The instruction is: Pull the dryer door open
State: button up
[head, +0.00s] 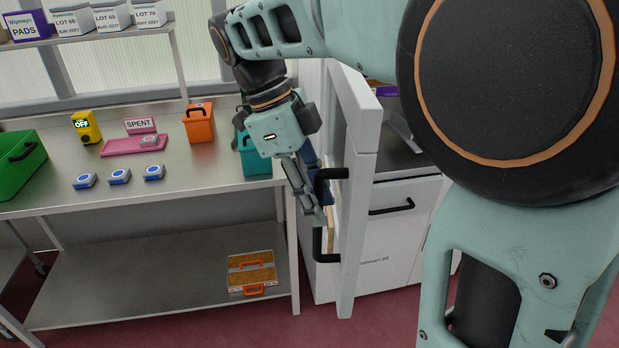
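The dryer door (358,200) is a tall white panel seen nearly edge-on in the head view. It stands ajar, swung out towards me. A black C-shaped handle (320,256) is on its left face. My gripper (316,212) reaches down from the upper left, with its grey fingers at the middle of the handle. The fingers overlap the handle bar, and I cannot tell whether they are closed around it. The dryer's interior is mostly hidden by the door and gripper.
A metal bench (140,185) stands left, holding a green bin (20,160), an orange container (199,124), a teal container (252,158) and a pink SPENT tray (135,146). An orange-handled case (252,272) lies on its lower shelf. A white cabinet (390,240) stands right of the door.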

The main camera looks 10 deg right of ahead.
jog(key=v, duration=1.2)
